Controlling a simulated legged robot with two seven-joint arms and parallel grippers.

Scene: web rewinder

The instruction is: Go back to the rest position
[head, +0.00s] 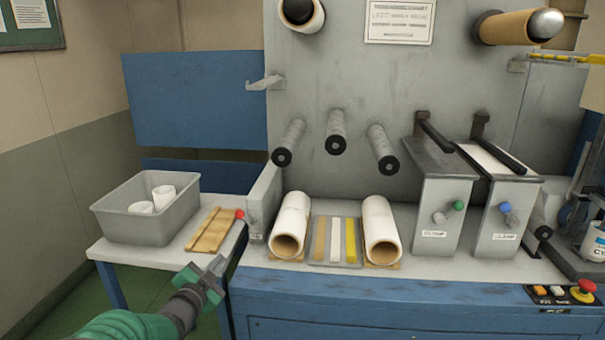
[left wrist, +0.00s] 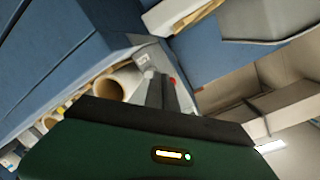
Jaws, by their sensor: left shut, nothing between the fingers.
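My left gripper (head: 214,268) is shut and empty. In the head view it hangs in front of the gap between the white side table (head: 150,256) and the blue machine bench (head: 330,300), left of the white rolls. In the left wrist view its dark fingers (left wrist: 160,92) are together, with a white roll (left wrist: 118,84) to their left. My right gripper is not in view.
A grey bin (head: 122,222) with two small white rolls stands on the side table beside a wooden piece (head: 212,231). Two white rolls (head: 290,225) (head: 379,229) flank a tray of strips (head: 322,238). A red button (head: 585,287) is at the right.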

